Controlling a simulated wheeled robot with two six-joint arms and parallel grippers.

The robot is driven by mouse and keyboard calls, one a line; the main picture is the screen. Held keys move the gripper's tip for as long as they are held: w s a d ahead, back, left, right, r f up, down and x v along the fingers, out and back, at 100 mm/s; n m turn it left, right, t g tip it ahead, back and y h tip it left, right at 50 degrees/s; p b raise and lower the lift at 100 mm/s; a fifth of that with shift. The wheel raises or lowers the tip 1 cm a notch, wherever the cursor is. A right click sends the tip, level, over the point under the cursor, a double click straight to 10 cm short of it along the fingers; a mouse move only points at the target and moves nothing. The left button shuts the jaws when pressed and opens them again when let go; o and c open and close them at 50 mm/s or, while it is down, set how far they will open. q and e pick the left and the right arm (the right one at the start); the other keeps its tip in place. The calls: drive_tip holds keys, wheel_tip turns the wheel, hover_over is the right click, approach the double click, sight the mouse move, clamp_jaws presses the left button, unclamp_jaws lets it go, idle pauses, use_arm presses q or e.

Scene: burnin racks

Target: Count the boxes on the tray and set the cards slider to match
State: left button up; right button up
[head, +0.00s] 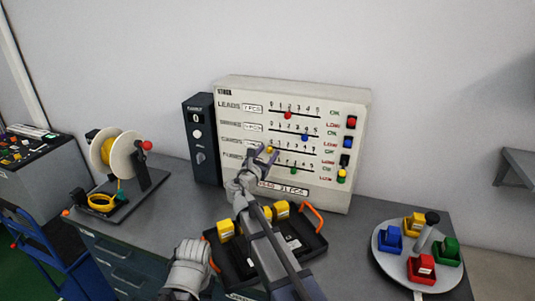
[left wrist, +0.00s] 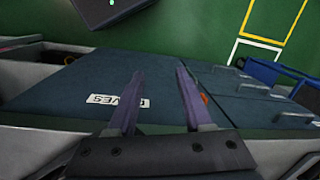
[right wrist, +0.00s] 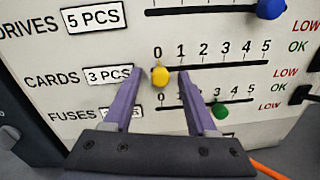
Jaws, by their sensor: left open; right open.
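The cards slider's yellow knob (right wrist: 160,76) stands at 0 on its scale, beside a "3 PCS" label (right wrist: 109,75). It also shows in the head view (head: 269,149). My right gripper (right wrist: 159,72) is open, with its fingertips on either side of the knob; whether they touch it I cannot tell. The black tray (head: 229,264) with orange handles lies on the bench below the panel. Yellow boxes (head: 281,209) show on it, three visible; my right arm hides part of the tray. My left gripper (left wrist: 155,75) is open and empty over dark drawer fronts.
The panel (head: 345,110) has other sliders: a red knob (head: 288,115), a blue knob (head: 304,137) and a green knob (right wrist: 220,110) just below the cards row. A dark unit (head: 202,165) stands left of it. A spool stand (head: 120,160) and a round carousel of coloured bins (head: 385,270) flank the bench.

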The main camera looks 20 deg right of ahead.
clamp_jaws()
idle(0.5)
drive_tip(key=shift+d, duration=0.1)
idle(0.9)
